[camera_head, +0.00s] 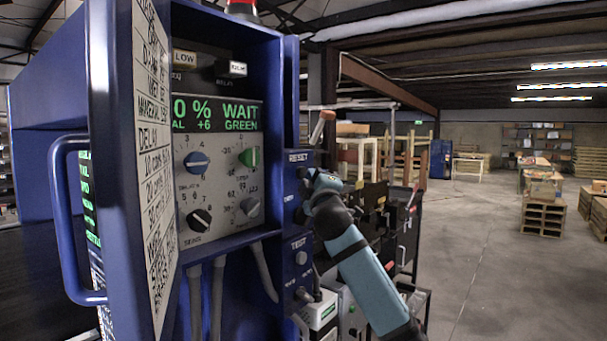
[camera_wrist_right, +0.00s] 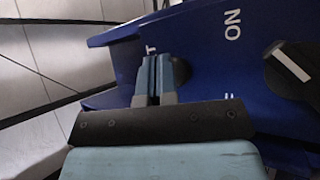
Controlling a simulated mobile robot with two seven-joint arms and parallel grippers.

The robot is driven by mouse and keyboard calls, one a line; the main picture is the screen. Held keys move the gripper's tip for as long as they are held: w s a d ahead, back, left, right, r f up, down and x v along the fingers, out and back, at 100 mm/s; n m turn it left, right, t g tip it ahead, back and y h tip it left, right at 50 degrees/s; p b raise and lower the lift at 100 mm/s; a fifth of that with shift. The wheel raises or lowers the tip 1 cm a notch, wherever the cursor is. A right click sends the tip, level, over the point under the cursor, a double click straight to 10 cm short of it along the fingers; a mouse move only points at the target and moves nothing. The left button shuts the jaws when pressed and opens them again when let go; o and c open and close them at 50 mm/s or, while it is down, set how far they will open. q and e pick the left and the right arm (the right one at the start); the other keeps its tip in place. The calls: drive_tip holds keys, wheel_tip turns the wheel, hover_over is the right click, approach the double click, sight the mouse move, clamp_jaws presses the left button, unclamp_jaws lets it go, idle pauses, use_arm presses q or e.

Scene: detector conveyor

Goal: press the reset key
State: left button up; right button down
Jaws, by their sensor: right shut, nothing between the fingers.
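The RESET label (camera_head: 298,157) is on the narrow blue side panel (camera_head: 290,120) of the detector cabinet. The reset key below it is mostly hidden by my right gripper (camera_head: 306,188). The right gripper is at the panel just under the label, its fingers shut with nothing between them. In the right wrist view the shut fingers (camera_wrist_right: 157,78) point at the blue panel. A dark round part (camera_wrist_right: 181,71) shows just beside and behind them, next to a letter T. I cannot tell whether the fingertips touch it. My left gripper is not in view.
The cabinet's open door (camera_head: 155,200) with a printed card and handle (camera_head: 62,220) stands at left. Its control panel has knobs and a display reading WAIT GREEN (camera_head: 240,115). A TEST button (camera_head: 301,257) is lower on the side panel.

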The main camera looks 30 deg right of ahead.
drive_tip(key=shift+s+d, duration=0.2)
drive_tip(key=shift+s, duration=0.3)
drive_tip(key=shift+s+d+p, duration=0.2)
drive_tip(key=shift+s+d, duration=0.1)
drive_tip(key=shift+s, duration=0.45)
drive_tip(key=shift+s+d+p, duration=0.15)
drive_tip(key=shift+s+d, duration=0.2)
drive_tip(key=shift+s, duration=0.45)
drive_tip(key=shift+s+d+p, duration=0.2)
drive_tip(key=shift+s+d, duration=0.1)
drive_tip(key=shift+s, duration=0.45)
